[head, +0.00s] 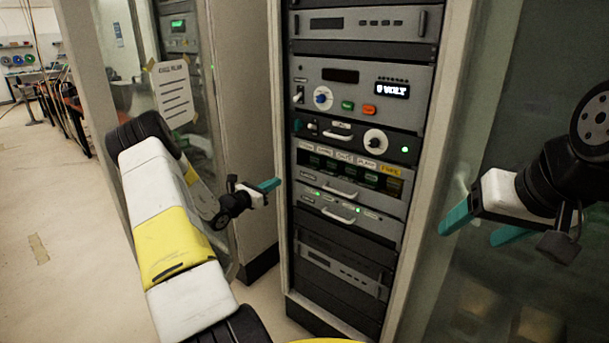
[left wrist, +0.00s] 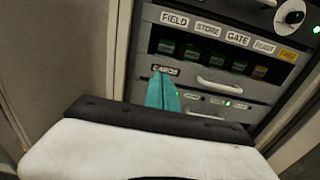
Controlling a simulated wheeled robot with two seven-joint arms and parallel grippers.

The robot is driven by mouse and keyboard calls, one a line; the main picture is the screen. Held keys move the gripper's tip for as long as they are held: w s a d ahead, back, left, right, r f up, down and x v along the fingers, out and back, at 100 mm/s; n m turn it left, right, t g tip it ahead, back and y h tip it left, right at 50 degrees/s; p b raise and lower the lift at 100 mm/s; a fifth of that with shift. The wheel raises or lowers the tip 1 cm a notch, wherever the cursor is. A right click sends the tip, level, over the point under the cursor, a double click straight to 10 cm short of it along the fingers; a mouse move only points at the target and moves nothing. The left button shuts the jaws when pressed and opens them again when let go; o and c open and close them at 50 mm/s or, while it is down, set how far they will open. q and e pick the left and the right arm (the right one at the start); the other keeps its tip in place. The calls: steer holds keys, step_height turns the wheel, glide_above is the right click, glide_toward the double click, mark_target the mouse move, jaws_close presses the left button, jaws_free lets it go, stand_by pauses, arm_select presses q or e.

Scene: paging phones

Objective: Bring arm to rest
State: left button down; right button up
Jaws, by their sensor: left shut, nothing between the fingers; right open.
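My left gripper (head: 268,185) is in front of the left edge of the equipment rack, near the labelled panel. Its teal fingers are together with nothing between them; they also show in the left wrist view (left wrist: 163,92), before the panel's lower left part. I cannot tell whether they touch it. My right gripper (head: 482,224) is at the right, beside the rack, its teal fingers apart and empty. The labelled panel (head: 352,170) has a row of dark windows with green blocks under labels such as FIELD, STORE and GATE, and one yellow label.
The rack (head: 283,120) also holds a unit (head: 330,98) with a blue knob, green and red buttons and a lit "0 VOLT" display. Drawer handles (head: 340,190) stick out. A paper notice (head: 173,93) hangs on glass at left. Open floor (head: 40,200) lies far left.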

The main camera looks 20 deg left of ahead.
arm_select(q)
steer(key=s+d+r+m+g+h, duration=0.2)
steer(key=s+d+r+m+g, duration=0.4)
steer(key=s+d+r+m, duration=0.45)
steer(key=s+d+r+m+g+h, duration=0.2)
steer(key=s+d+r+m+g, duration=0.4)
steer(key=d, duration=0.7)
steer(key=s+d+r+m+g+y, duration=0.1)
steer(key=s+d+m+y, duration=0.1)
steer(key=s+m, duration=0.35)
steer(key=s+d+r+m+y, duration=0.1)
steer(key=s+m+y, duration=0.15)
steer(key=s, duration=0.55)
steer(key=s+a+r+m+t+y, duration=0.2)
steer(key=s+a+m+y, duration=0.2)
steer(key=s+m, duration=0.3)
steer(key=s+a, duration=0.1)
steer(key=s, duration=0.2)
steer(key=shift+s+a+r+t, duration=0.15)
steer(key=shift+s+t, duration=0.1)
steer(key=shift+t, duration=0.05)
steer(key=shift+m, duration=0.25)
